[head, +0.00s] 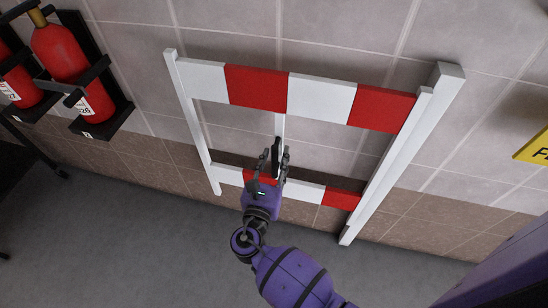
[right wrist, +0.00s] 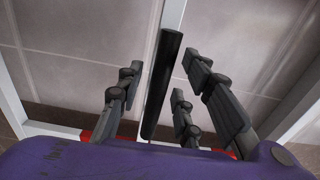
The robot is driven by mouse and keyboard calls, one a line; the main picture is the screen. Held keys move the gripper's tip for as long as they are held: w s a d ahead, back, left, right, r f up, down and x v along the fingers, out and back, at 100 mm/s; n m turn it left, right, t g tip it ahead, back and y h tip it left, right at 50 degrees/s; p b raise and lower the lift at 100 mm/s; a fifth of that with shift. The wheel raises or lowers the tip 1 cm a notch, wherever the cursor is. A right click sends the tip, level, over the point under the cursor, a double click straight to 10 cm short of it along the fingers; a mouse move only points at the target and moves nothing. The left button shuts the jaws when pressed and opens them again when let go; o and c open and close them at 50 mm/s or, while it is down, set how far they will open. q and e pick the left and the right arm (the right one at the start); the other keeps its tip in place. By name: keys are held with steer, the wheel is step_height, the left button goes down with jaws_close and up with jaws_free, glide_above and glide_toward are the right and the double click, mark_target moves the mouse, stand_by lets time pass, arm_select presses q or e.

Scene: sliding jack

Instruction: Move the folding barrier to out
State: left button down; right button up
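The folding barrier (head: 256,88) has red and white striped boards on white posts and stands along the tiled wall in the head view. A black upright handle (head: 276,150) sits on its thin middle bar, and it fills the centre of the right wrist view (right wrist: 163,85). My right gripper (head: 273,159) is at the handle, in front of the lower board. In the right wrist view its fingers (right wrist: 165,88) are spread on both sides of the handle, with gaps visible. Part of the lower board is hidden behind the gripper. My left gripper is not in view.
Red fire extinguishers (head: 67,60) hang in black brackets on the wall at upper left. A thicker white post (head: 405,150) stands at the barrier's right end. A yellow sign (head: 535,148) is at the right edge. The grey floor (head: 150,240) is clear at lower left.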

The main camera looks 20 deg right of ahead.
steer(key=shift+w+d, duration=0.15)
steer(key=shift+w, duration=0.05)
steer(key=shift+c, duration=0.3)
jaws_close()
